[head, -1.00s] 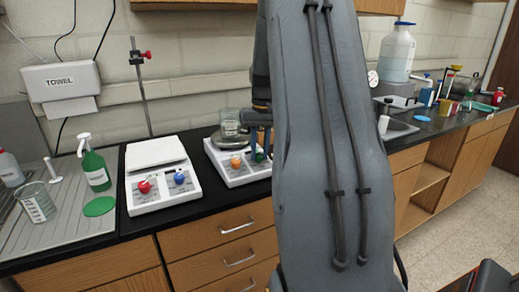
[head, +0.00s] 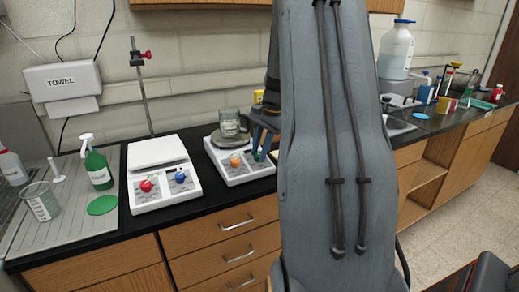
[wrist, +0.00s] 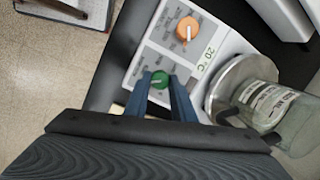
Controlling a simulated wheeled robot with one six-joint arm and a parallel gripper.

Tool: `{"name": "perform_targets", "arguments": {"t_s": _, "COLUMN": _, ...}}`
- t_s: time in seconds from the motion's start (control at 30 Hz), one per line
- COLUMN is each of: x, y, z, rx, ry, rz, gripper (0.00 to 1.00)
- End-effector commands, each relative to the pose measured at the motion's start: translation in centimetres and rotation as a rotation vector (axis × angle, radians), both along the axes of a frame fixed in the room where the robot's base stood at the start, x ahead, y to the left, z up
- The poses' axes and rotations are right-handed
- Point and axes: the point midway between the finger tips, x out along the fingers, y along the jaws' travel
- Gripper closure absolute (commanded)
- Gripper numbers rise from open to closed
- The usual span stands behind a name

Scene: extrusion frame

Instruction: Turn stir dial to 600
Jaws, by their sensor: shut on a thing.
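The stirrer hotplate (head: 223,161) is a white unit on the black counter with a round plate and a glass beaker (head: 230,122) on it. Its orange dial (head: 235,160) and green dial (head: 258,156) are on the front panel. In the wrist view the green dial (wrist: 159,79) sits between the blue fingers of my gripper (wrist: 160,84), with a pale pointer mark on it. The orange dial (wrist: 187,29) is beyond, near a "20 °C" readout (wrist: 207,60). My gripper (head: 264,148) is shut on the green dial. The panel lettering is too small to read.
A second white unit (head: 160,150) with red and blue dials stands to the left. A green spray bottle (head: 97,165) and a beaker (head: 41,202) are further left. My arm hides the counter right of the hotplate.

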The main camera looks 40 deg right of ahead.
Motion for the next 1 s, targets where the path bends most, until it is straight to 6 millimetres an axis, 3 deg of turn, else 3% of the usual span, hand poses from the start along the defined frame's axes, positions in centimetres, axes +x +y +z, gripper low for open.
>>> {"name": "perform_targets", "arguments": {"t_s": 0.5, "x": -0.25, "y": -0.16, "z": 0.19, "rx": 0.087, "ry": -0.025, "rz": -0.425, "gripper": 1.00}}
{"name": "perform_targets", "arguments": {"t_s": 1.0, "x": -0.26, "y": -0.15, "z": 0.10, "rx": 0.120, "ry": -0.034, "rz": -0.588, "gripper": 1.00}}
